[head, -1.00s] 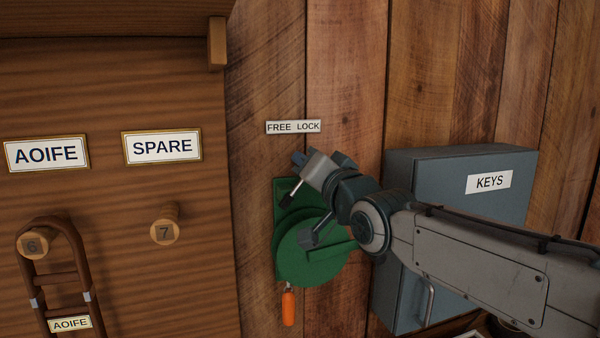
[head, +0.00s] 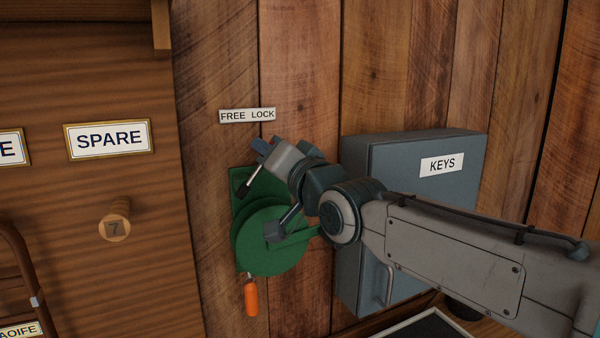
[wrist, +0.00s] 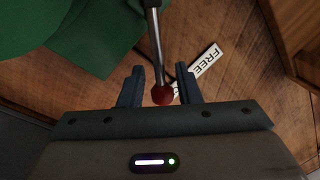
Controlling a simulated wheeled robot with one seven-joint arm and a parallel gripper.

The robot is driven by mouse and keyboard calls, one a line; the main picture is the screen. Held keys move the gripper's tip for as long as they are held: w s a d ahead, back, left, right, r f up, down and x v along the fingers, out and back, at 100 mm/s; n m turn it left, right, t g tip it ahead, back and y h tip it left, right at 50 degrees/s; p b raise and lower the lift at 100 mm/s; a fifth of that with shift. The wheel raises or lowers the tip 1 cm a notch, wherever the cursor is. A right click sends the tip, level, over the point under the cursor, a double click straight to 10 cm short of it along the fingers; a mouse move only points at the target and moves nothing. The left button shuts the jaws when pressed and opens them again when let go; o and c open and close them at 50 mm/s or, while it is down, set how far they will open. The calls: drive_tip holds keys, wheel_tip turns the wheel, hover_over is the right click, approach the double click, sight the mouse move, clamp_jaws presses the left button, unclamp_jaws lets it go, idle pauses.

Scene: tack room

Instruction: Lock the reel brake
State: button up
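The green reel (head: 268,240) is mounted on the plank wall, with a green plate behind it. Its brake lever is a thin metal rod (head: 251,178) rising from a dark end at the plate. In the wrist view the lever (wrist: 156,45) ends in a red knob (wrist: 162,95). My gripper (wrist: 160,88) is open, with one finger on each side of the knob and small gaps showing. In the head view my gripper (head: 262,148) is at the lever's top and hides the knob.
A blue-grey KEYS cabinet (head: 362,215) stands out from the wall right of the reel, behind my arm. An orange handle (head: 251,297) hangs below the reel. A wooden panel with peg 7 (head: 115,228) and a SPARE sign (head: 108,138) is at left.

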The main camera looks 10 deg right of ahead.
drive_tip(key=b+v, duration=0.1)
drive_tip(key=v, duration=1)
drive_tip(key=shift+s+d+b, duration=0.25)
drive_tip(key=shift+s+b, duration=0.1)
drive_tip(key=shift+a, duration=0.1)
